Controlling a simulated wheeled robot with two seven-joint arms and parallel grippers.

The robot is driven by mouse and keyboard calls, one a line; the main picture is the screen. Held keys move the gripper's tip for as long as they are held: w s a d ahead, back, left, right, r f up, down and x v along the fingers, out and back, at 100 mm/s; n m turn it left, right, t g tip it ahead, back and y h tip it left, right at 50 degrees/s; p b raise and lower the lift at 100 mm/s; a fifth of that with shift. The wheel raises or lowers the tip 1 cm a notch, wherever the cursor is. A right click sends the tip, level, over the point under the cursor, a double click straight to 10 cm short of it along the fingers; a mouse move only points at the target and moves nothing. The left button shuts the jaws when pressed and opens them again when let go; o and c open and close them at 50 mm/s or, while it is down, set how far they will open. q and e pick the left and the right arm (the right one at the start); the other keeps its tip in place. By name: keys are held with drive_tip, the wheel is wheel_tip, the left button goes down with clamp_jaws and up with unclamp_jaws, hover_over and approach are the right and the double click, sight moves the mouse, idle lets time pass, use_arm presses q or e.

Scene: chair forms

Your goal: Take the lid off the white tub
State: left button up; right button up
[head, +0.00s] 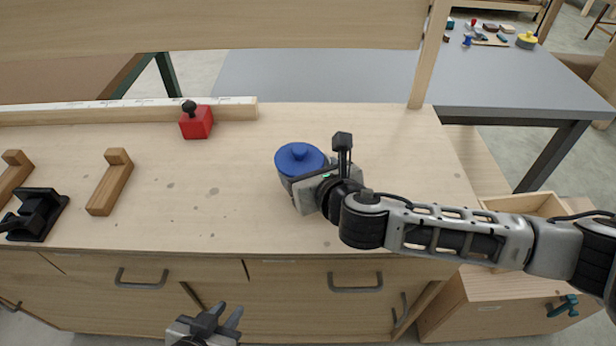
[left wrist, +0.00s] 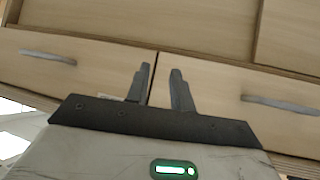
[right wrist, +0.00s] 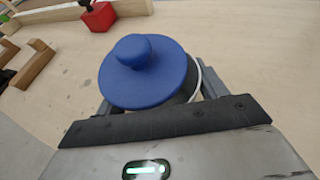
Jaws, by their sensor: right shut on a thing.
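The white tub (right wrist: 194,86) stands on the workbench, mostly hidden under its round blue lid (head: 300,157) and behind my right gripper. The lid, with a blue knob on top, also shows in the right wrist view (right wrist: 150,82). It covers the tub, and a pale strip of the tub's rim shows along its right side. My right gripper (right wrist: 157,98) is shut on the tub, with a finger on either side below the lid. My left gripper (head: 229,311) is empty and partly open in front of the bench drawers, below the top; its fingers stand apart in the left wrist view (left wrist: 160,68).
A red block with a black knob (head: 196,122) stands by a pale rail (head: 130,111) at the back. Wooden pieces (head: 110,182) and a black tool (head: 37,214) lie to the left. The bench middle (head: 210,215) is clear. An open wooden box (head: 525,205) is at right.

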sight(308, 151)
drive_tip(key=shift+r, duration=0.15)
drive_tip(key=shift+r, duration=0.65)
drive_tip(key=s+r, duration=1.1)
drive_tip(key=s, duration=0.3)
drive_tip(key=shift+r, duration=0.25)
drive_tip(key=shift+o, duration=1)
drive_tip(key=c, duration=0.6)
